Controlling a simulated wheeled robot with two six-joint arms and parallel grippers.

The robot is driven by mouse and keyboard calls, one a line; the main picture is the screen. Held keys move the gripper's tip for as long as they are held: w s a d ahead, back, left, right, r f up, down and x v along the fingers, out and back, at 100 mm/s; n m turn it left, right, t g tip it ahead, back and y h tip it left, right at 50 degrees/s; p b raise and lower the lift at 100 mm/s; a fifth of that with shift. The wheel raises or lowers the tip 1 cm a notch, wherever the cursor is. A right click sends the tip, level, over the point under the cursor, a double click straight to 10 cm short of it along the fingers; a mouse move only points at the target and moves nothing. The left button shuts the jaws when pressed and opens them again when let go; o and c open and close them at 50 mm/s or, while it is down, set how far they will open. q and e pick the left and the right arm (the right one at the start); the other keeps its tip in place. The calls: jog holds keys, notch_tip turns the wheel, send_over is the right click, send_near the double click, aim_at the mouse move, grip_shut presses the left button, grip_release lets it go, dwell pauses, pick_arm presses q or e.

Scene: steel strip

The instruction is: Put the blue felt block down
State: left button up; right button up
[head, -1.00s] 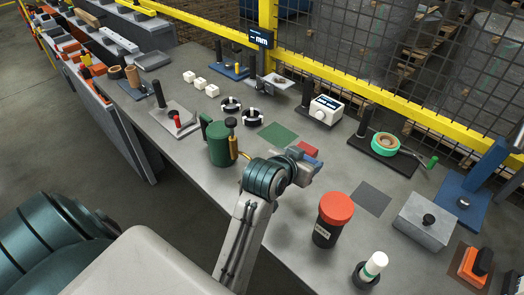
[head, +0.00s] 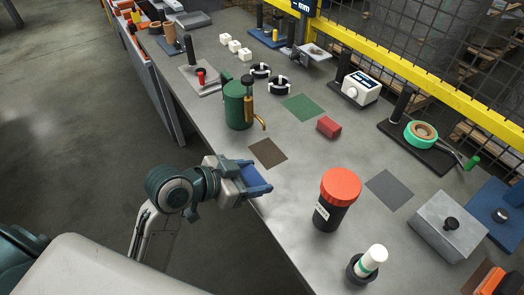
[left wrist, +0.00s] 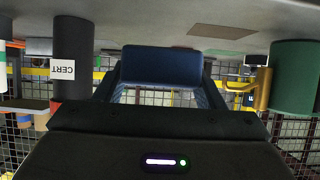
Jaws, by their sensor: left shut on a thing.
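My left gripper (head: 256,187) is shut on the blue felt block (head: 238,170), at the bench's front edge. In the left wrist view the block (left wrist: 160,66) sits as a dark blue bar between the fingers, with the bench surface (left wrist: 130,18) at the top of the picture. In the head view the gripper and arm partly hide the block. A brown square mat (head: 268,153) lies bare just behind the gripper. A green mat (head: 303,107) and a grey mat (head: 390,190) are also bare. My right gripper is not in view.
A green canister (head: 237,105) with a brass spout stands behind left of the brown mat. A red block (head: 328,127) lies beside the green mat. A black jar with an orange lid (head: 338,198) stands to the right. The bench between the brown mat and the jar is clear.

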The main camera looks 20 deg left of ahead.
pick_arm(q)
jog(key=w, duration=0.2)
jog(key=w+p, duration=0.1)
jog(key=w, duration=0.1)
jog(key=shift+w+a+f, duration=0.1)
jog(key=shift+w+a, duration=0.1)
jog(key=p, duration=0.2)
send_over(268, 153)
jog(key=shift+s+f, duration=0.35)
jog(key=shift+f, duration=0.2)
jog(key=shift+w, duration=0.3)
notch_tip(268, 153, down, 4)
jog(key=shift+r+p, duration=0.25)
jog(key=shift+p, duration=0.15)
jog(key=shift+f, duration=0.25)
jog(key=o, duration=1)
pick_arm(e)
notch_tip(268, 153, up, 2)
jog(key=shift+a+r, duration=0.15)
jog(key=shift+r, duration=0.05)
